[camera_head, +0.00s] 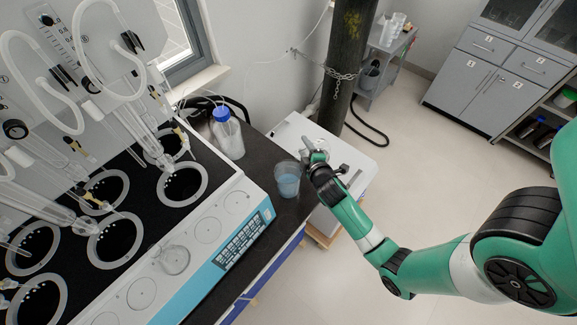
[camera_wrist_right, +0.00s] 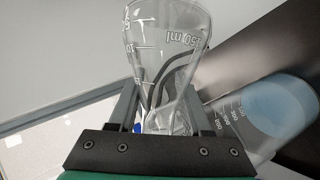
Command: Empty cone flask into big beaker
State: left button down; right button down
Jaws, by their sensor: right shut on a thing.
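A clear glass cone flask with white "150 ml" markings (camera_wrist_right: 165,45) is held between the fingers of my right gripper (camera_head: 314,158) in the right wrist view. Its narrow part lies between the fingers and its wider body extends beyond them. I see no coloured liquid in it. The flask is hard to make out in the head view. The big beaker (camera_head: 288,186) holds blue liquid and stands at the end of the dark bench, just left of my right gripper. It also shows, blurred, at the right of the right wrist view (camera_wrist_right: 270,108). My left gripper is out of view.
A blue-capped bottle (camera_head: 228,136) stands behind and left of the beaker. The distiller (camera_head: 130,235), with several ringed wells and glass tubes, fills the left. A small glass vessel (camera_head: 175,260) sits on its front ledge. A dark column (camera_head: 346,75) with a chain rises behind my gripper.

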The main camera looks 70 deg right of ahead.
jog(key=m+y+p, duration=0.1)
jog(key=p, duration=0.1)
jog(key=r+m+t+y+p, duration=0.1)
jog(key=p, duration=0.2)
jog(key=shift+w+a+m, duration=0.2)
jog(key=shift+a+m, duration=0.1)
jog(key=shift+f+m+t+y, duration=0.3)
jog(key=shift+f+m+y, duration=0.2)
jog(key=shift+f+m, duration=0.3)
jog(key=shift+s+d+f+b, duration=0.1)
jog(key=shift+d+f+b, duration=0.1)
jog(key=shift+b, duration=0.3)
jog(key=f+m+b, duration=0.1)
jog(key=f+b, duration=0.1)
jog(key=b, duration=0.2)
jog(key=s+d+f+m+t+y+b, duration=0.1)
jog(key=f+b, duration=0.2)
jog(key=b, duration=0.1)
jog(key=f+m+t+y+b, duration=0.1)
jog(key=f+b, duration=0.1)
jog(key=b, duration=0.3)
jog(key=shift+s+d+f, duration=0.15)
jog(key=shift+d+f, duration=0.15)
jog(key=shift+d, duration=0.1)
jog(key=shift+s+d+r+m+t+y+b, duration=0.15)
jog(key=shift+m+t+y+b, duration=0.15)
jog(key=shift+m+y, duration=0.2)
jog(key=shift+r, duration=0.1)
jog(key=shift+s, duration=0.1)
